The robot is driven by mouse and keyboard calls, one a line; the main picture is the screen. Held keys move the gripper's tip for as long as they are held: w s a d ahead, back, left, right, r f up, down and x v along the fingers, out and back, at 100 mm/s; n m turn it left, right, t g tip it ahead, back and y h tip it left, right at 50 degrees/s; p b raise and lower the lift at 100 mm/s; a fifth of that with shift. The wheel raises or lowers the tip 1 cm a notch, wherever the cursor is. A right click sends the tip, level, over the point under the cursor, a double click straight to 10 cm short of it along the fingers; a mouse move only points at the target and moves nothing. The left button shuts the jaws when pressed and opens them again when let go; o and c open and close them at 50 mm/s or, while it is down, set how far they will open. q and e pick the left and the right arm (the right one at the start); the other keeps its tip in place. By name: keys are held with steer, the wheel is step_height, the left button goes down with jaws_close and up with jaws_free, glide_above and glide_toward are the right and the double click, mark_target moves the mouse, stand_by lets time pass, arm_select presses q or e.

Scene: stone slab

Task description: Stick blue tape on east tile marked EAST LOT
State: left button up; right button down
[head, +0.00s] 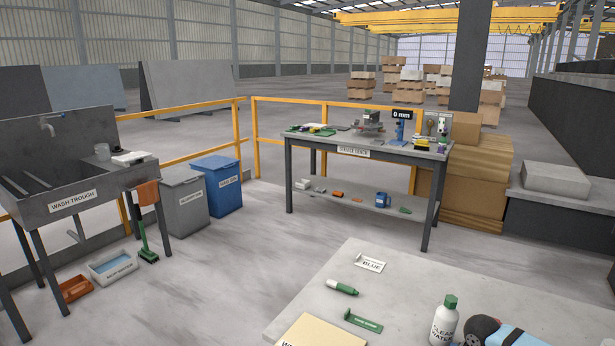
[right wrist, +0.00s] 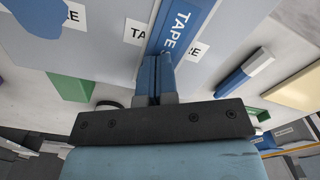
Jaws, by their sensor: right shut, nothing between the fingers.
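In the right wrist view, my right gripper (right wrist: 157,62) is shut and empty. Its fingertips are close to a blue strip or box lettered TAPE (right wrist: 178,28); I cannot tell whether they touch it. The blue piece lies across a grey panel (right wrist: 108,42) bearing white labels, whose words are partly cut off or covered. A blue rounded shape (right wrist: 36,14) is at the upper left, cut by the frame. No EAST LOT lettering is readable. My left gripper is not in view.
On the near slab are a green-and-white marker (head: 342,288), a green holder (head: 363,320) and a CLEAN WATER bottle (head: 444,325). Beyond stand a labelled workbench (head: 350,152), a wash trough (head: 75,195) and a blue bin (head: 217,183). Open floor lies between.

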steer(key=shift+s+a+f+p, duration=0.1)
steer(key=shift+s+f+p, duration=0.2)
steer(key=shift+p, duration=0.2)
stand_by(1.8)
steer(key=shift+w+r+p, duration=0.15)
steer(key=shift+r+p, duration=0.7)
steer(key=shift+p, duration=0.15)
steer(key=shift+r+p, duration=0.7)
steer(key=shift+p, duration=0.1)
steer(key=shift+r+p, duration=0.6)
steer(key=shift+p, duration=0.05)
step_height(320, 180, up, 3)
steer(key=p, duration=0.3)
steer(key=shift+w+p, duration=0.1)
steer(key=shift+p, duration=0.25)
